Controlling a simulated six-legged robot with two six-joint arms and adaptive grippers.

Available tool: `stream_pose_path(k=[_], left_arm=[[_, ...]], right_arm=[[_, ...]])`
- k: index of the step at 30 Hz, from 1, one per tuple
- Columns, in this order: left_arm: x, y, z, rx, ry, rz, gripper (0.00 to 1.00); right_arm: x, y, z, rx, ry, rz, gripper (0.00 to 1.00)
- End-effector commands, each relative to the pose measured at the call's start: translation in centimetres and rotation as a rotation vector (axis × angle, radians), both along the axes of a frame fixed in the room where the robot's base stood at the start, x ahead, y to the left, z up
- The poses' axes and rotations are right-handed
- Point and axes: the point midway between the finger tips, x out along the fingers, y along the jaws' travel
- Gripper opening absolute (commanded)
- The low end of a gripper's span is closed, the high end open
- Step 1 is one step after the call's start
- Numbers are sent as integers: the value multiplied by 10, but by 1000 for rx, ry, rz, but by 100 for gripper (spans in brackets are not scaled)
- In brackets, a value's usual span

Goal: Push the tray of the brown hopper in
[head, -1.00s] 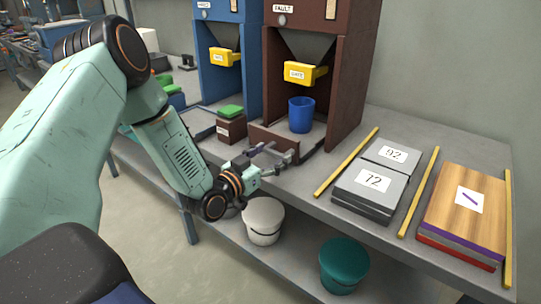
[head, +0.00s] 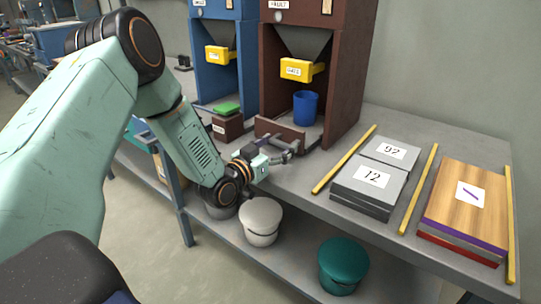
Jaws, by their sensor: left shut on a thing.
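The brown hopper (head: 343,85) stands on the bench, with a yellow gate (head: 296,70) above its bay. Its tray shows as a low brown front panel (head: 280,134) sticking out of the bay toward the bench's front edge. A blue cup (head: 306,106) stands upright behind that panel, under the gate. My left gripper (head: 284,152) is at the front of the panel, low over the bench, and is shut on the tray's front. Its fingers hide the exact grip. My right gripper is not in view.
Grey numbered plates (head: 366,197) lie right between yellow strips. White (head: 261,220) and teal (head: 342,262) buckets stand below the bench.

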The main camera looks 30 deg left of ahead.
Motion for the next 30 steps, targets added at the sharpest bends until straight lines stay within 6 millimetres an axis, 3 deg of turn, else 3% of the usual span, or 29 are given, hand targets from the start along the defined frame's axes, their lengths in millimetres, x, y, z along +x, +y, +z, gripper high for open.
stream_pose_path(k=[10, 11, 18, 30], left_arm=[[5, -1, 1, 1, 2, -2, 14], [5, -1, 1, 1, 2, -2, 72], [5, -1, 1, 1, 2, -1, 92], [2, 0, 0, -1, 3, 0, 93]], right_arm=[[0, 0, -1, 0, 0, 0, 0], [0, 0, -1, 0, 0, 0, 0], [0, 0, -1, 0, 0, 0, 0], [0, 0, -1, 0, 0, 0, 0]])
